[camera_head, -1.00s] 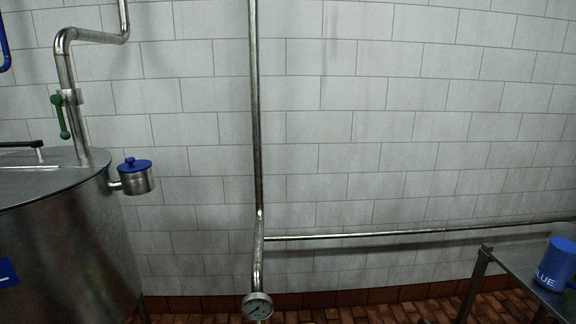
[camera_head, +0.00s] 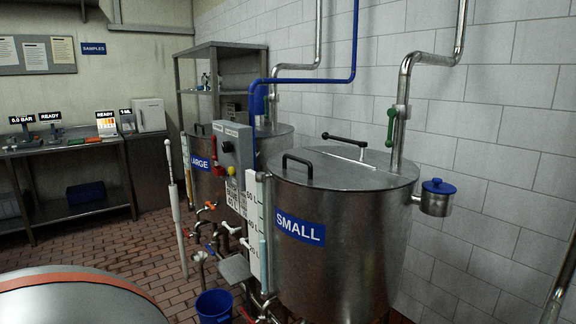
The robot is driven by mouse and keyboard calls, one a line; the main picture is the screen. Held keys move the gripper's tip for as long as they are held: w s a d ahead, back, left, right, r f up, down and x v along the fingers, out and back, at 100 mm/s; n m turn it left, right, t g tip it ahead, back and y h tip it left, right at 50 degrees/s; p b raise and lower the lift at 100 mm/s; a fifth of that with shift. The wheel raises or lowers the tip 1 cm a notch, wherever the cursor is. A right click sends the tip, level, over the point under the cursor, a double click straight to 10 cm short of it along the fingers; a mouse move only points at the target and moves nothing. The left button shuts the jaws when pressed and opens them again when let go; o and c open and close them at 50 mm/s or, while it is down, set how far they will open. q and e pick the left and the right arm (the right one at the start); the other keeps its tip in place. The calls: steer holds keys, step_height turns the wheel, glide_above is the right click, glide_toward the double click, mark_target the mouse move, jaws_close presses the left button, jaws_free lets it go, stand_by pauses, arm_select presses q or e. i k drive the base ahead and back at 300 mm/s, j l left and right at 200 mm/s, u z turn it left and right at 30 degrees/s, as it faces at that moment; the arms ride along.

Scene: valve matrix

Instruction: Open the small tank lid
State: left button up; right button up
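The small tank (camera_head: 345,245) is a steel cylinder right of centre in the head view, with a blue SMALL label (camera_head: 300,227) on its side. Its flat metal lid (camera_head: 335,172) lies closed on top. A black handle (camera_head: 297,164) stands at the lid's near left, and a black bar (camera_head: 344,140) is raised near the back, by a seam across the lid. Neither of my grippers is in view.
The large tank (camera_head: 203,178) stands behind, left of the small tank. A control box (camera_head: 232,150), gauges and pipes stand between them. A blue bucket (camera_head: 214,306) is on the floor. A steel rounded surface (camera_head: 75,298) fills the lower left.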

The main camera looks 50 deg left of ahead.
mark_target(301, 167)
steer(key=u, duration=1.3)
steer(key=i+j+z, duration=0.2)
steer(key=j+z, duration=0.15)
steer(key=j, duration=0.6)
steer(key=j+z, duration=0.3)
steer(key=j, duration=0.7)
steer(key=i+j+z, duration=0.25)
steer(key=l, duration=0.25)
